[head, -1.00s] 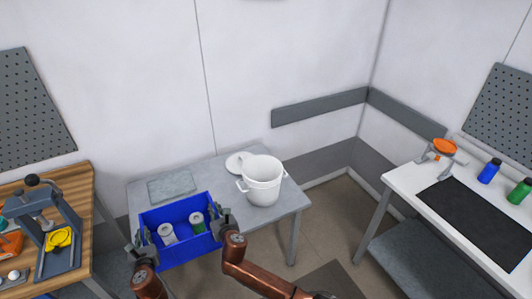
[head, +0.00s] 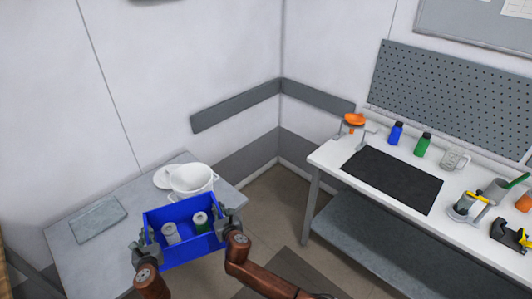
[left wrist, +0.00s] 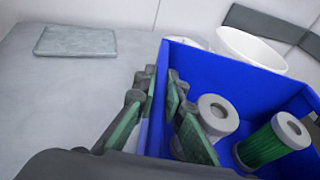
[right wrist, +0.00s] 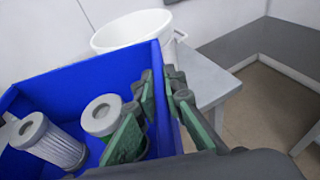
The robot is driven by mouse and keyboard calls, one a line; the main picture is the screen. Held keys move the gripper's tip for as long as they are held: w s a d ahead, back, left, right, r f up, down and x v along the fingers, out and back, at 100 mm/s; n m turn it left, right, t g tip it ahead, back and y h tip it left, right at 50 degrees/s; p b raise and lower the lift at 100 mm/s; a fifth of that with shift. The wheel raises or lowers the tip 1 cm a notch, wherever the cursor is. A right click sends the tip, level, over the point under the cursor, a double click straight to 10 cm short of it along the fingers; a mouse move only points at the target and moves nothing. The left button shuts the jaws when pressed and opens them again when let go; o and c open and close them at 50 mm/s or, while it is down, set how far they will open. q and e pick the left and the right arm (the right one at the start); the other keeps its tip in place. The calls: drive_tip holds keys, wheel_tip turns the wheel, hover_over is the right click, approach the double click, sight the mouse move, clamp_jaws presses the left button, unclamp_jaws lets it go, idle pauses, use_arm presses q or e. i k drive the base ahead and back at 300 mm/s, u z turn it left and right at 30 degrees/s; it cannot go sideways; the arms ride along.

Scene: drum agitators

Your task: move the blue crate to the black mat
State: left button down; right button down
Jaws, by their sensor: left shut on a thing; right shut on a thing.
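The blue crate (head: 180,257) is held between my two grippers in front of the grey table, with a white-grey cylinder (head: 170,233) and a green cylinder (head: 200,221) inside. My left gripper (head: 147,248) is shut on the crate's left wall, one finger inside and one outside; it also shows in the left wrist view (left wrist: 165,110). My right gripper (head: 226,222) is shut on the right wall, also seen in the right wrist view (right wrist: 160,100). The black mat (head: 395,179) lies bare on the white bench at the right, well away from the crate.
A white pot (head: 192,181) and a grey slab (head: 99,219) are on the grey table (head: 85,255). On the white bench (head: 330,158), an orange-topped stand (head: 353,121), blue bottle (head: 396,133), green bottle (head: 422,145) and mug (head: 455,160) stand behind the mat. A tape dispenser (head: 512,235) is at right.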

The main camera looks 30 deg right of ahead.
sight(392, 175)
drive_tip(key=z, duration=3.4)
drive_tip(key=k, duration=1.35)
drive_tip(key=u, duration=1.1)
drive_tip(key=i, duration=1)
